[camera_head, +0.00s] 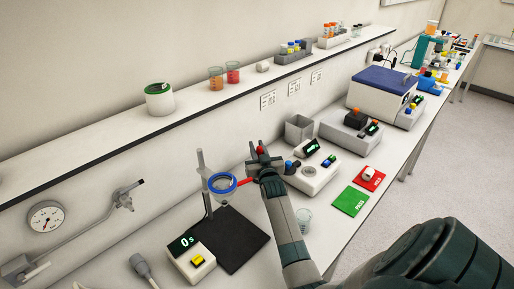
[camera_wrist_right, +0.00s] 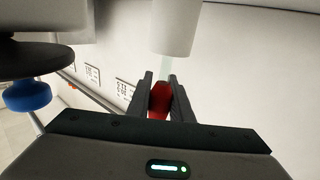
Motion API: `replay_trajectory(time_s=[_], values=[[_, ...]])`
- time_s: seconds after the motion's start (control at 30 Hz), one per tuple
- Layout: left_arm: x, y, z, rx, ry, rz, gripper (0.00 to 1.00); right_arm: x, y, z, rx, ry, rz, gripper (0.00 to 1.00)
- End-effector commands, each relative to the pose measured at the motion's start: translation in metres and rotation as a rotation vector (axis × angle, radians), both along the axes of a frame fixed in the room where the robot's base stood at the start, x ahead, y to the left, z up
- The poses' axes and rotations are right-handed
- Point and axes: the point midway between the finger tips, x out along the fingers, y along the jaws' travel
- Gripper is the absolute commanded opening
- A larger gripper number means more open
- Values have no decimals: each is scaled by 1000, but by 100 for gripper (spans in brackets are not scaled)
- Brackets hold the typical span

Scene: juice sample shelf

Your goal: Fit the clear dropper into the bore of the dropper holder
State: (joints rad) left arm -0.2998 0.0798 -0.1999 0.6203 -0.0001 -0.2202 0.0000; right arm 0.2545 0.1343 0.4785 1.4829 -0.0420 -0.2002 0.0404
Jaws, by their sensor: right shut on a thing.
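The clear dropper with a red bulb (camera_wrist_right: 160,98) is in my right gripper (camera_wrist_right: 160,95). The gripper is shut on the bulb. Its clear tube (camera_wrist_right: 165,68) runs away from the fingers to the edge of a white cylinder (camera_wrist_right: 172,28), which looks like the dropper holder. I cannot tell whether the tip is inside the bore or only in line with it. In the head view, my right gripper (camera_head: 262,163) is above the bench, with the red bulb (camera_head: 260,149) showing between its fingers. The holder cannot be made out there. My left gripper is not in view.
A stand with a blue ring (camera_head: 222,183) is left of the gripper, above a dark mat (camera_head: 240,250). A white device (camera_head: 320,176) and a grey bin (camera_head: 299,130) stand to the right. A blue knob (camera_wrist_right: 28,95) is close in the wrist view.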

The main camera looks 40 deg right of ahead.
Motion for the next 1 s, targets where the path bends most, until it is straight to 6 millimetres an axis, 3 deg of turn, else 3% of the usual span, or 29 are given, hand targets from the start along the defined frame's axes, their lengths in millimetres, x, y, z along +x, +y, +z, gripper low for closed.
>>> replay_trajectory(time_s=[0.3,0.4,0.43,1.0], values=[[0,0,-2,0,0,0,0,0,0,-3,0,0,0,10],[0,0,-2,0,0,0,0,0,0,-3,0,0,0,38],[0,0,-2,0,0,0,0,0,0,-3,0,0,0,41],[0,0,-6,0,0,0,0,-10,6,-5,0,-1,0,41]])
